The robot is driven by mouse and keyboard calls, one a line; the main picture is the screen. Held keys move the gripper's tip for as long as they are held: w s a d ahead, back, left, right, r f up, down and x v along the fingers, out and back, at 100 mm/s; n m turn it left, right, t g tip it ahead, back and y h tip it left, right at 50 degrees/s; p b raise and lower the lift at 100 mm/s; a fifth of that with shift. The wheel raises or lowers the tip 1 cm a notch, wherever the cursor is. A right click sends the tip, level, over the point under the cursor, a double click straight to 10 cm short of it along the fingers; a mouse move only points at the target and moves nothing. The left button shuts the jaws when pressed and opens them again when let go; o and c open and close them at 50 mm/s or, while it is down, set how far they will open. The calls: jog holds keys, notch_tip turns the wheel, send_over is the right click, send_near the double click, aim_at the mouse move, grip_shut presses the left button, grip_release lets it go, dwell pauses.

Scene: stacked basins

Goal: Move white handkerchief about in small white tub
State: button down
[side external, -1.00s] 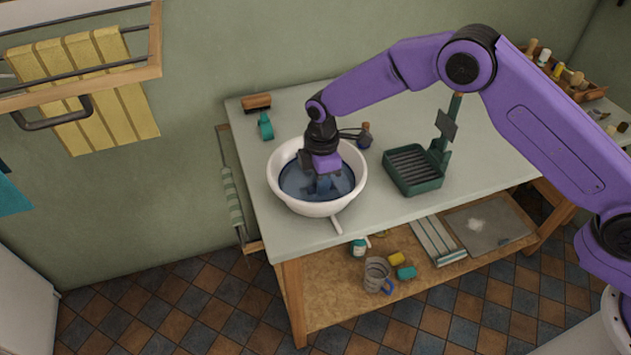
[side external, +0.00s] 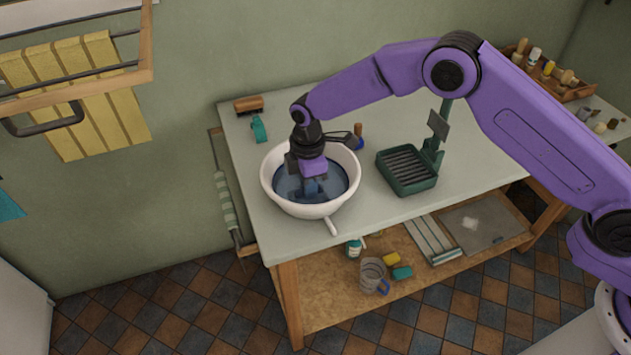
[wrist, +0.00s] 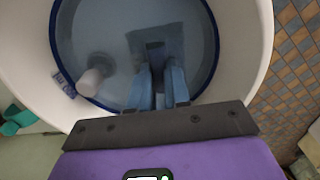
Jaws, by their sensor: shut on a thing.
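The white tub (side external: 352,172) stands on the table near its front left corner, holding bluish water. In the wrist view, a blue rim (wrist: 62,45) circles the water inside a wider white wall (wrist: 262,40). My gripper (side external: 312,189) reaches down into the tub. In the wrist view, its blue fingers (wrist: 157,76) dip into the water, shut on a flat, squarish cloth (wrist: 172,38), which I take for the handkerchief. The cloth looks grey-blue under the water and spreads beyond the fingertips; its gripped part is mostly hidden.
A pale cylindrical thing (wrist: 90,82) is at the water's left side in the wrist view. A green ridged rack (side external: 407,170) stands right of the tub.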

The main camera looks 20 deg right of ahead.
dwell(0.3)
jog(key=shift+d, duration=1.35)
jog(key=shift+a, duration=1.45)
jog(key=shift+d, duration=0.15)
jog(key=shift+d, duration=1.35)
